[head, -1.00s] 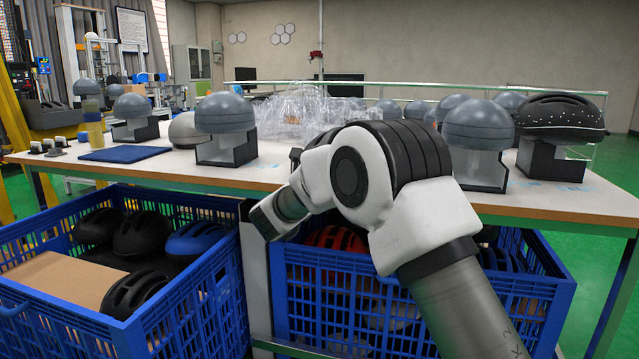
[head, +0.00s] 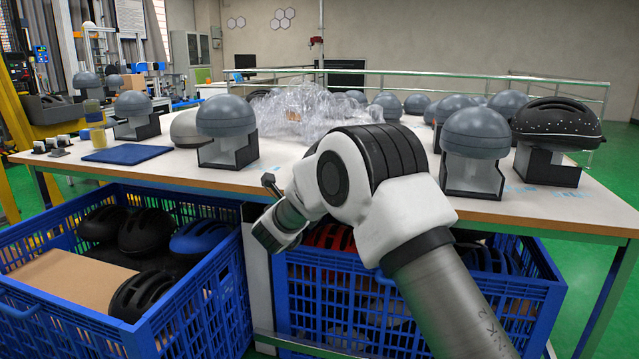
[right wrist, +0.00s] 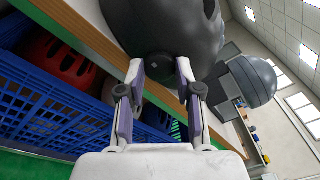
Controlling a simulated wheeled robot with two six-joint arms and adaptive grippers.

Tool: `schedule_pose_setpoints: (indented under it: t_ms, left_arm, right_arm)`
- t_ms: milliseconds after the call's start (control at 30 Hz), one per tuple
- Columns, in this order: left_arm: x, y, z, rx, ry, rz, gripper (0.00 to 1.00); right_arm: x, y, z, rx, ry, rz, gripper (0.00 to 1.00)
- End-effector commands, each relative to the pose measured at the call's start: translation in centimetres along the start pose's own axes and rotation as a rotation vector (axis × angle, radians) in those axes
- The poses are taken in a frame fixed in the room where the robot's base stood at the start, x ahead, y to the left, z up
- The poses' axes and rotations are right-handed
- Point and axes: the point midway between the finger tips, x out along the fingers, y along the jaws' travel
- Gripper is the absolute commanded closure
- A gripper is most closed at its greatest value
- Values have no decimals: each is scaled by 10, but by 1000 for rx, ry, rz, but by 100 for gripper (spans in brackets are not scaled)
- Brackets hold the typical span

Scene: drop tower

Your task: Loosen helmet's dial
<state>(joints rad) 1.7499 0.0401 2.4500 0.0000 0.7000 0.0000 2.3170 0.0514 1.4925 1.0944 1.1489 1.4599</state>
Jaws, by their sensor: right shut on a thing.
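In the right wrist view a dark helmet (right wrist: 165,22) fills the top middle, close in front of my right gripper (right wrist: 160,72). A round black dial (right wrist: 158,65) on the helmet's lower edge sits between the two fingertips. The fingers are shut on it, one on each side. In the head view my right arm comes in from the lower right and covers the middle of the table's front edge. This helmet and the fingertips are hidden behind the arm there. My left gripper is not in view.
A white table (head: 215,178) carries grey headforms (head: 226,116) and a dotted black helmet (head: 556,122) on a stand. Clear plastic wrap (head: 300,108) lies behind my arm. Blue crates with helmets stand below, left (head: 222,300) and right (head: 540,300).

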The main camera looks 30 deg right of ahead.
Motion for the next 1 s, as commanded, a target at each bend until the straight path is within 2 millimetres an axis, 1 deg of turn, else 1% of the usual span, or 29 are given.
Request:
schedule_pose_setpoints:
  t_ms: [33, 1000]
  left_arm:
    - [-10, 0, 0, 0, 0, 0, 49]
    - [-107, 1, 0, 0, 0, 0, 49]
  right_arm:
    - [0, -3, 2, -46, 2, 2, 100]
    - [0, -3, 2, -966, 0, 2, 100]
